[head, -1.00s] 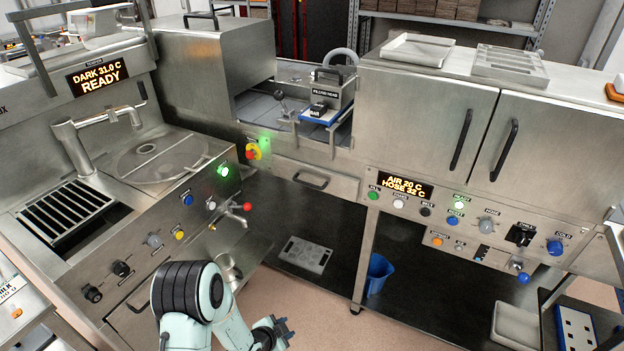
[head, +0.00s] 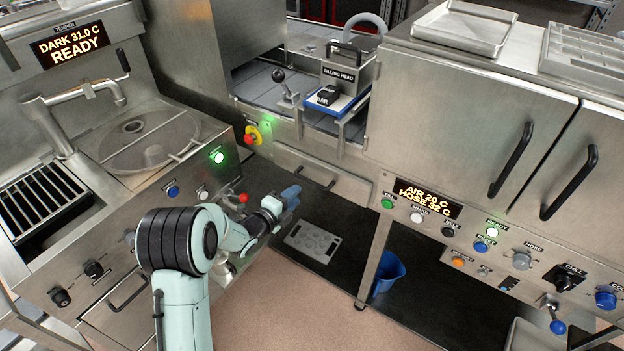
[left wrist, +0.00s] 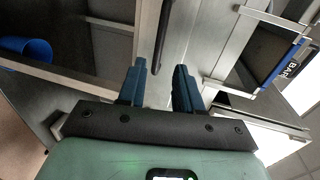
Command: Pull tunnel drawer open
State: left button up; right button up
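The tunnel drawer (head: 346,188) is a flat steel front with a dark bar handle (head: 304,172), below the filling head in the head view. It looks shut. My left gripper (head: 292,194) is just in front of and below the handle. In the left wrist view its two blue fingers (left wrist: 160,66) are apart with nothing between them. The dark handle (left wrist: 163,38) shows beyond the fingertips, roughly in line with the gap and apart from them. My right gripper is in neither view.
A red-knobbed tap (head: 243,198) is close beside my left forearm. A red and yellow stop button (head: 252,135) is left of the drawer.

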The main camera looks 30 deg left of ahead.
aim_at(312, 182)
pick_arm(q)
jog(key=p+x, duration=0.2)
jog(key=x, duration=0.8)
jog(key=shift+w+a+f, duration=0.1)
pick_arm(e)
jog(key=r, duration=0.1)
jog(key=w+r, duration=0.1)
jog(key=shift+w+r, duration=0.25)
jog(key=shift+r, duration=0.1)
pick_arm(q)
grip_shut()
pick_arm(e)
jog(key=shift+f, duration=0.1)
